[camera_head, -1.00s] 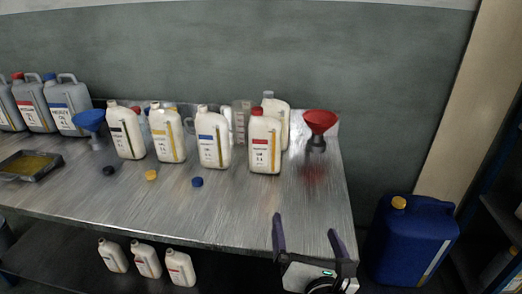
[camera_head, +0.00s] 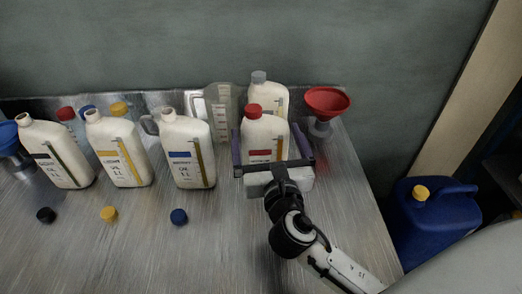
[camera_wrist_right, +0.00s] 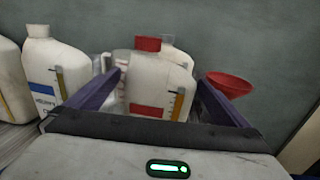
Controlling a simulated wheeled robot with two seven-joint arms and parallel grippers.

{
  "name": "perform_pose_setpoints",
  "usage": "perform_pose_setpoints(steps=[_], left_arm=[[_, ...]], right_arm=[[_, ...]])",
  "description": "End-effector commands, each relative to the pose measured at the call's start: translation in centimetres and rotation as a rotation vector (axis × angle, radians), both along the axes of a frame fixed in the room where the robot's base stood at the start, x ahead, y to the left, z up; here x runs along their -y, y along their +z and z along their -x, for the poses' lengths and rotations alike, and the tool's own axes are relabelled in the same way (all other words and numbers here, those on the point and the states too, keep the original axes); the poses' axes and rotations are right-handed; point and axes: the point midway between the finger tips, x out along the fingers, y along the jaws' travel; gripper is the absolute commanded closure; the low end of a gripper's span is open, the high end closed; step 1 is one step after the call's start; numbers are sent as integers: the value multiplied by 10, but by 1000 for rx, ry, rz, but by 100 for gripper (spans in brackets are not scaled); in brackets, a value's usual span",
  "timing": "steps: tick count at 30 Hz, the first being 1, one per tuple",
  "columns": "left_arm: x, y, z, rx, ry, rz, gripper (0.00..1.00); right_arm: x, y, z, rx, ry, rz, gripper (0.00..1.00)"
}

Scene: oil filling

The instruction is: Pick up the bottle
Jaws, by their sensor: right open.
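The bottle in front of my right gripper is white with a red cap and a red label band (camera_head: 265,135). It stands upright on the metal table and also shows in the right wrist view (camera_wrist_right: 155,85). My right gripper (camera_head: 273,148) is open, with one purple finger on each side of this bottle. The gripper body hides the bottle's lower part. I cannot tell whether the fingers touch it. More white bottles stand to the left: one with a blue label (camera_head: 187,150), one with a yellow label (camera_head: 120,150) and one with a black label (camera_head: 55,155). My left gripper is not in view.
A grey-capped bottle (camera_head: 268,93) and a clear measuring jug (camera_head: 220,112) stand close behind. A red funnel (camera_head: 327,103) is just right of the gripper. Black (camera_head: 46,215), yellow (camera_head: 109,213) and blue (camera_head: 179,216) caps lie in front. A blue canister (camera_head: 430,225) stands beyond the table's right edge.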

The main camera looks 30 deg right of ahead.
Motion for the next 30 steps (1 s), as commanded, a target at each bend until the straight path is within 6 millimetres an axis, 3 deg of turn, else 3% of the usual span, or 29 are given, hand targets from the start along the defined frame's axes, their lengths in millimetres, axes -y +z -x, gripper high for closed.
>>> perform_pose_setpoints(steps=[8, 15, 24, 26, 30], left_arm=[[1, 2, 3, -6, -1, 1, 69], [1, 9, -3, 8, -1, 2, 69], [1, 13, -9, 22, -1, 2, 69], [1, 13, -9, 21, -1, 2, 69], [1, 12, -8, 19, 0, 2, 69]], right_arm=[[9, 3, -24, 1, 0, -1, 0], [21, 4, -56, 1, 0, 0, 0], [23, 3, -63, 0, 2, -1, 0], [23, 3, -63, 0, 2, -1, 7], [23, 3, -62, 0, 2, -1, 30]])
